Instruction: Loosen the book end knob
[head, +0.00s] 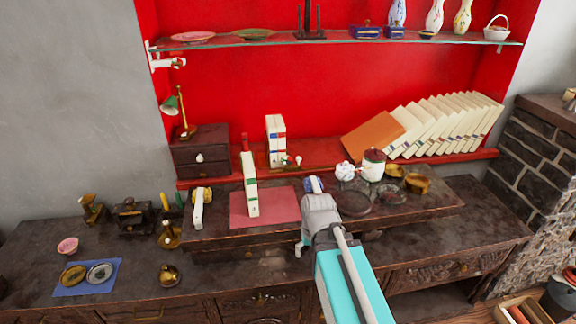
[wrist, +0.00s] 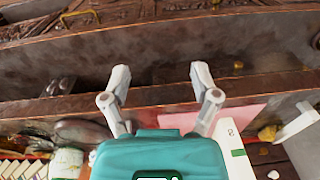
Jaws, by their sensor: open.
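A small pale knob (head: 298,160) shows beside the upright white books (head: 275,135) on the red shelf. It appears to belong to a book end, but it is too small to make out clearly. My gripper (head: 302,246) is in front of the raised dark ledge, below and to the right of the pink mat (head: 262,206), well apart from the knob. In the wrist view my gripper (wrist: 160,76) has its two grey fingers spread with nothing between them. The book end knob cannot be made out surely in the wrist view.
A white canister (head: 373,165), dark plates (head: 355,202) and a leaning row of books (head: 440,125) are to the right. A glass shelf (head: 330,40) crosses above. The lower counter's front is mostly bare.

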